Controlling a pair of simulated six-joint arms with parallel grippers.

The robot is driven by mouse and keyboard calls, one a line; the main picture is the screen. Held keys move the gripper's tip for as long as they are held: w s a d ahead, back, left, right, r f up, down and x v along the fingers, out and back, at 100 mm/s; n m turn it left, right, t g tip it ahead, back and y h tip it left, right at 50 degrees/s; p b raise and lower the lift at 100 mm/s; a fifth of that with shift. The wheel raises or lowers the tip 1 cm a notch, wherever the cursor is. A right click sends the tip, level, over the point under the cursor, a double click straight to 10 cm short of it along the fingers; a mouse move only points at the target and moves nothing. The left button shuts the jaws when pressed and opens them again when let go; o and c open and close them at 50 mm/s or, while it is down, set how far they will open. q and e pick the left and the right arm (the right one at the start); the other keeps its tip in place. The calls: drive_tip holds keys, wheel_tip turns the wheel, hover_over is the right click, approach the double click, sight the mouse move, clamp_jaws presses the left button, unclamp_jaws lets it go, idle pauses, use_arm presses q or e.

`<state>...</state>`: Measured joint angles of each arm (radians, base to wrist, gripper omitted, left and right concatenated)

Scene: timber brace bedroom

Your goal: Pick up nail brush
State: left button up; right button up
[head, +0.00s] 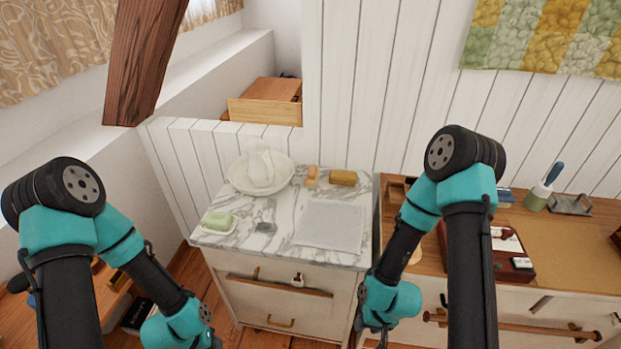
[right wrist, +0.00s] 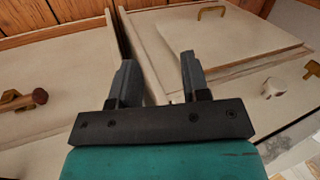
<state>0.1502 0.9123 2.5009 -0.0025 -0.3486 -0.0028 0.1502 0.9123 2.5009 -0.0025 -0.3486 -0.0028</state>
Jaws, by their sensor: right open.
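Two small brown things stand at the back of the marble top (head: 285,205): a small tan-orange piece (head: 312,175) and a wider golden-brown block (head: 343,178). Either may be the nail brush; at this size I cannot tell which. My right gripper shows in the right wrist view (right wrist: 157,62), with its two fingers apart and nothing between them. It hangs low in front of the cabinet, below and to the right of the marble top. My left arm comes in at the lower left, and its fingers are outside the picture.
A white bowl (head: 238,180) with a pitcher (head: 260,163), green soap (head: 218,220) on a dish, a grey item (head: 265,227) and a white cloth (head: 330,225) share the marble top. A wooden-topped dresser (head: 575,245) stands at right. A slanted timber (head: 145,55) comes down at upper left.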

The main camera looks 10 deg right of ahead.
idle(0.4)
drive_tip(key=o, duration=1.1)
